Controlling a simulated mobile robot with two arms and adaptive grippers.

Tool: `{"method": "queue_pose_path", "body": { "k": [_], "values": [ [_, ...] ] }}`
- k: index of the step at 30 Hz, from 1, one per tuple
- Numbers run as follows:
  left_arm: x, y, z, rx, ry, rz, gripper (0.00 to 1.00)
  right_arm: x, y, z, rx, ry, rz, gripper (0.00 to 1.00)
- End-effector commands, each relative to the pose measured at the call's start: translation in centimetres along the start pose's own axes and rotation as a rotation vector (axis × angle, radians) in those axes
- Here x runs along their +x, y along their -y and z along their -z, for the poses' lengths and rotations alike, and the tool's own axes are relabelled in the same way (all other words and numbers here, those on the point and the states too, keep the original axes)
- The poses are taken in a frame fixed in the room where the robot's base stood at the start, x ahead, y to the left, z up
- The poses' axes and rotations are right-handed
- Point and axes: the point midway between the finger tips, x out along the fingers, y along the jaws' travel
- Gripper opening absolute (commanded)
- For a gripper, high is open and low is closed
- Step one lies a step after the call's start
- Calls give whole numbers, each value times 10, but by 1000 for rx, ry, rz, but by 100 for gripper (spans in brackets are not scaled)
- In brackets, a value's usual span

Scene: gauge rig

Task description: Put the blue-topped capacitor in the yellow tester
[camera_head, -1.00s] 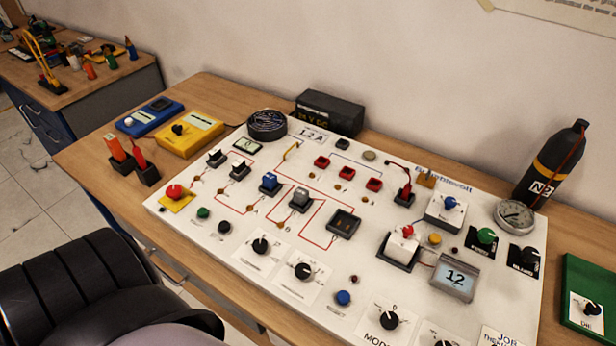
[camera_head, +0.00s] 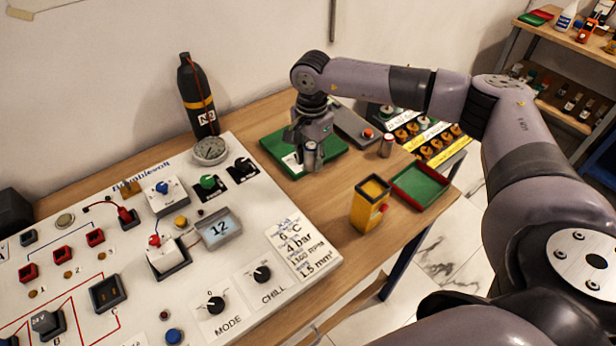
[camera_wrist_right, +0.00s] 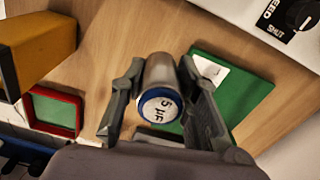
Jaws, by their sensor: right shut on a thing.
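My right gripper (camera_head: 312,150) is shut on the blue-topped capacitor (camera_head: 311,157), above the green board at the back of the table. In the right wrist view the capacitor (camera_wrist_right: 159,92) is a grey cylinder between the two fingers (camera_wrist_right: 160,105), its blue-rimmed end reading "5 µF" toward the camera. The yellow tester (camera_head: 368,212) is an upright yellow box with a framed top, right of the panel and nearer the front edge. It also shows in the right wrist view (camera_wrist_right: 42,45), at upper left, apart from the gripper. My left gripper is not in view.
A green tray with red rims (camera_head: 447,193) lies right of the tester. Another small cylinder (camera_head: 386,146) stands behind it. The white panel (camera_head: 250,280) fills the left, with a black N2 bottle (camera_head: 196,100) behind. Bare wood lies between panel and tester.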

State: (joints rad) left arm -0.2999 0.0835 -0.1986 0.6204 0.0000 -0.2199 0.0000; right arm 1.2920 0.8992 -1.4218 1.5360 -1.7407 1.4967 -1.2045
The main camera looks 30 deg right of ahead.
Motion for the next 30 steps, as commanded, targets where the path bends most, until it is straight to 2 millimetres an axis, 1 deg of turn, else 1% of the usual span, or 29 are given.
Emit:
{"method": "queue_pose_path", "body": {
  "k": [1, 3, 6, 11, 18, 21, 30],
  "values": [
    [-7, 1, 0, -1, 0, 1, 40, 10, -2, -1, -1, 1, -5, 1],
    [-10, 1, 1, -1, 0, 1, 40, 25, 0, 0, 0, 1, -3, 1],
    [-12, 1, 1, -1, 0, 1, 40, 41, 0, 0, 0, 0, -2, 1],
    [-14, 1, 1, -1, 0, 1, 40, 54, 0, 0, 0, 0, -1, 1],
    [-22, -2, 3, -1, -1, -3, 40, 88, 0, -1, 0, 1, -2, 1],
    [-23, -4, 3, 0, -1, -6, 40, 93, 0, 0, 0, 0, 1, 1],
    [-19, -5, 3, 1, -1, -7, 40, 97, 0, 0, 0, 0, 1, 1]
  ]
}}
